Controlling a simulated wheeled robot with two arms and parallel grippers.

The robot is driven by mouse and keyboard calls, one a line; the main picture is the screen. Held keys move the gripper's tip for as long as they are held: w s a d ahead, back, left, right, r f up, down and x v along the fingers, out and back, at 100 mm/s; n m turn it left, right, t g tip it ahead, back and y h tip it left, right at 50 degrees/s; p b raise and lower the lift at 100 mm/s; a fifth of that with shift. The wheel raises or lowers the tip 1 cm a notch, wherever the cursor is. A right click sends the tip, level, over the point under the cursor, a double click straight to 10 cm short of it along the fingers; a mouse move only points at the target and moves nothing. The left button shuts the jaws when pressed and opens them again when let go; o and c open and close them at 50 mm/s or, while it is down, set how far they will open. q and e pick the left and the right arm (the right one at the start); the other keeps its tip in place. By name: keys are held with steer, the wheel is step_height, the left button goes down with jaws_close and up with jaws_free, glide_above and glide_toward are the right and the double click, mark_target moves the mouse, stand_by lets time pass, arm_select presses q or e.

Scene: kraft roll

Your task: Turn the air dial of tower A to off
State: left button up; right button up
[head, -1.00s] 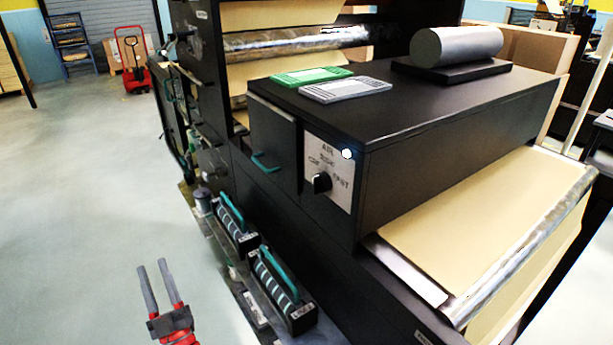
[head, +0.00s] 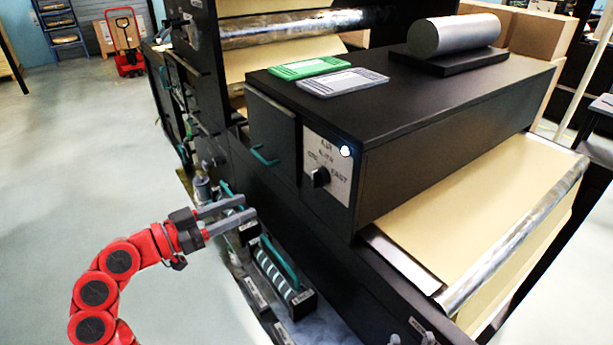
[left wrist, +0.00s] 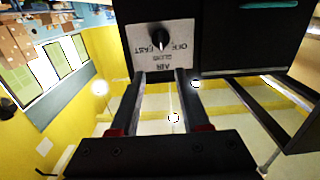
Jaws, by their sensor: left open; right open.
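The air dial (head: 320,177) is a black knob on a white plate (head: 329,163) on the side of a black cabinet. The plate reads AIR, with OFF at left, a middle mark and FAST at right. In the left wrist view the dial (left wrist: 159,37) appears upside down; its pointer seems to face the middle mark, though it is small. My left gripper (head: 250,209) is open and empty, left of and below the dial, apart from it. Its fingers (left wrist: 160,78) point towards the plate in the wrist view.
A cabinet door with a teal handle (head: 265,156) is left of the plate. Teal-handled blocks (head: 285,275) sit low beside my left gripper. Green (head: 309,67) and grey (head: 343,81) pads and a grey roll (head: 454,35) lie on top. Open floor is at left.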

mark_target(312, 176)
arm_select(q)
steer(key=p+x, duration=0.5)
steer(key=x, duration=1)
steer(key=shift+w+d+r, duration=0.1)
steer(key=shift+w+d, duration=0.1)
steer(key=shift+d, duration=0.05)
steer(key=shift+w+d, duration=0.4)
steer(key=shift+d, duration=0.05)
jaws_close()
